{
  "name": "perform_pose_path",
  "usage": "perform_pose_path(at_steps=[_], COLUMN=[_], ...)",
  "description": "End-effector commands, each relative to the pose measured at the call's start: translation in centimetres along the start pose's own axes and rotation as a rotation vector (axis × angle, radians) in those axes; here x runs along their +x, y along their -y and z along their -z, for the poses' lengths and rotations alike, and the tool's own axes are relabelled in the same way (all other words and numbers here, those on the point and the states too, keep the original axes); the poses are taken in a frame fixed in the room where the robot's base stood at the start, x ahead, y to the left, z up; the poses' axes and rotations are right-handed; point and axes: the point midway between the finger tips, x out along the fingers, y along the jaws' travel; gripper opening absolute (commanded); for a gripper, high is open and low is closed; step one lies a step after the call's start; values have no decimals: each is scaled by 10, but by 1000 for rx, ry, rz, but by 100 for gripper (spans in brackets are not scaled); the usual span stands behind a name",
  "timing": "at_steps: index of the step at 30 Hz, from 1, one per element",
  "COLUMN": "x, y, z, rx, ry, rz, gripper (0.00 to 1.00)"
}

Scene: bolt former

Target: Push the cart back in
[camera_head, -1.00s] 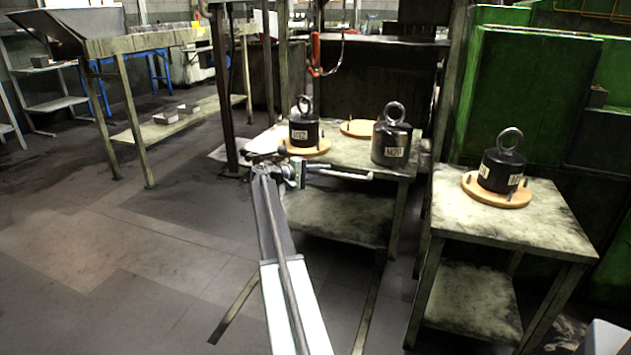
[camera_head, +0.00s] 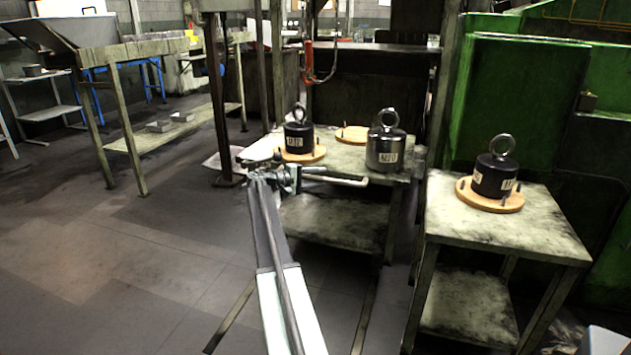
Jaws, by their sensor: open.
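The cart is a worn, pale metal table with a lower shelf (camera_head: 330,222), in the middle of the view. A dark weight with a ring on top (camera_head: 299,138) stands on a round wooden board at its left. A shinier weight (camera_head: 385,152) stands at its right, and a bare wooden board (camera_head: 356,134) lies behind. My arm reaches forward from the bottom. My gripper (camera_head: 268,172) is at the cart's near left edge, open. A pale bar (camera_head: 335,178) runs right from it along the cart's front. I cannot tell whether they touch the cart.
A second stand (camera_head: 510,228) at the right carries a ringed weight (camera_head: 494,176) on a wooden board. Green machinery (camera_head: 530,95) rises behind it. A dark post (camera_head: 217,100) stands left of the cart. The floor (camera_head: 120,270) at the left is open.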

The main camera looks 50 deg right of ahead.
Motion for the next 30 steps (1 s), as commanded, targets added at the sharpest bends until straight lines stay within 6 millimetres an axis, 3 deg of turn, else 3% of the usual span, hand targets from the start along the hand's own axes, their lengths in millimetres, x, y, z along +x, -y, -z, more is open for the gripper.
perform_pose_path(at_steps=[5, 12, 20, 21, 24, 25, 26, 28, 29, 30], x=[-22, -67, -75, -75, -84, -92, -102, -142, -165, -202], y=[-1, -1, 0, 0, 4, 7, 13, 33, 45, 65], z=[-1, -4, -4, -4, -6, -9, -13, -26, -35, -49], rx=[0, 0, 0, 0, 2, 5, 8, 16, 18, 21], ry=[-2, 0, 0, 0, -10, -20, -32, -79, -106, -148], rz=[0, -1, -1, -1, 16, 32, 56, 145, 197, 284], gripper=[41, 41, 41, 39, 11, 2, 0, 0, 0, 0])
